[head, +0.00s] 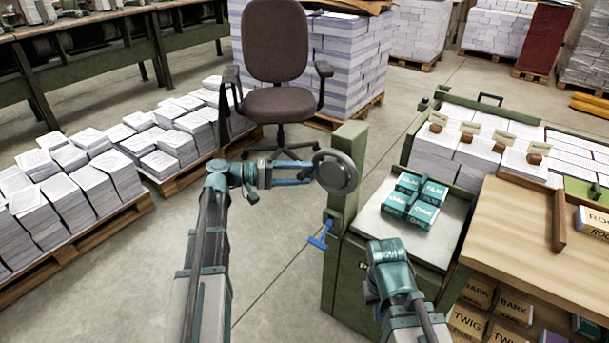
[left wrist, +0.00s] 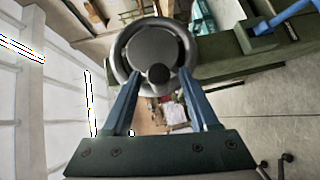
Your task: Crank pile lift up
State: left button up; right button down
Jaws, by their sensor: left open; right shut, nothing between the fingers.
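A dark grey handwheel (head: 337,172) is mounted at the upper part of a green post (head: 346,210). In the left wrist view the handwheel (left wrist: 122,42) has a round black knob (left wrist: 158,75) on the side facing me. My left gripper (head: 313,172) is open, its two blue fingers reaching to the wheel. In the left wrist view the fingers (left wrist: 158,78) stand on either side of the knob, with gaps; contact cannot be told. Beside the post, a pale platform (head: 398,237) carries several teal boxes (head: 415,200). My right arm's wrist is over its front; the right gripper's fingers are hidden.
A blue T-handle (head: 320,238) sticks out low on the post. A brown office chair (head: 277,100) stands behind my left gripper. Paper piles on a pallet (head: 85,245) are at the left; floor between is clear.

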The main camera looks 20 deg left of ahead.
pick_arm(q)
jog(key=shift+w+d, duration=0.2)
jog(key=shift+d, duration=0.25)
grip_shut()
jog(key=shift+f, duration=0.1)
dwell(1.1)
